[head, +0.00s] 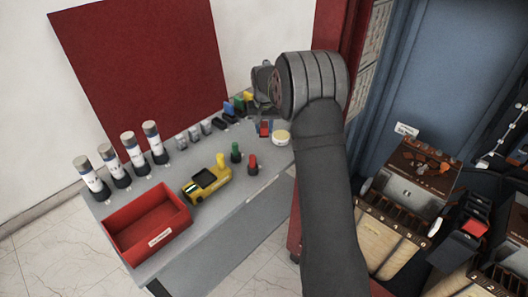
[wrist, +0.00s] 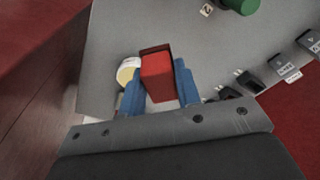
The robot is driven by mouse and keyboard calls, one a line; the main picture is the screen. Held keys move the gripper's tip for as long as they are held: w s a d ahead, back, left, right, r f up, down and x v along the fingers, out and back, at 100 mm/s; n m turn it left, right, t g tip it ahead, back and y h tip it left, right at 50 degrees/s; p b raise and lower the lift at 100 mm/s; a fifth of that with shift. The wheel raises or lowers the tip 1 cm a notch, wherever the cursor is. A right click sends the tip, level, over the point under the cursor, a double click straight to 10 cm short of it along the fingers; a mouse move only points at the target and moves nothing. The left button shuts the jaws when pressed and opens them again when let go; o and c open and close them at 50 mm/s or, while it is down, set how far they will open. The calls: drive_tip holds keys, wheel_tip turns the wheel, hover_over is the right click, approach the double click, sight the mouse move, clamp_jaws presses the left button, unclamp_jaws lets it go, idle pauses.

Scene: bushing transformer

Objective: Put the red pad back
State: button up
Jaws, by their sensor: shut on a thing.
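The red pad (wrist: 157,76) is between the two blue fingers of my gripper (wrist: 158,90) in the wrist view, and the gripper is shut on it. In the head view the red pad (head: 265,128) shows as a small red block below my gripper (head: 264,120), near the far right end of the grey table. A dark red edge shows right behind the pad in the wrist view. Whether the pad touches the table I cannot tell.
A round white-and-yellow tin (head: 281,138) stands close to the pad. A red bin (head: 148,222), a yellow tool (head: 207,183), green (head: 236,152) and red (head: 253,164) items, and several bottles (head: 155,143) stand further left.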

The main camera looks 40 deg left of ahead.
sight(264, 152)
wheel_tip(264, 152, down, 9)
drive_tip(key=shift+f, duration=0.2)
idle(0.3)
drive_tip(key=shift+f, duration=0.1)
drive_tip(key=o, duration=0.9)
drive_tip(key=shift+f, duration=0.1)
drive_tip(key=shift+o, duration=0.2)
drive_tip(key=r, duration=0.8)
drive_tip(key=s+d+r, duration=0.1)
drive_tip(key=r, duration=0.3)
drive_tip(key=shift+r, duration=0.15)
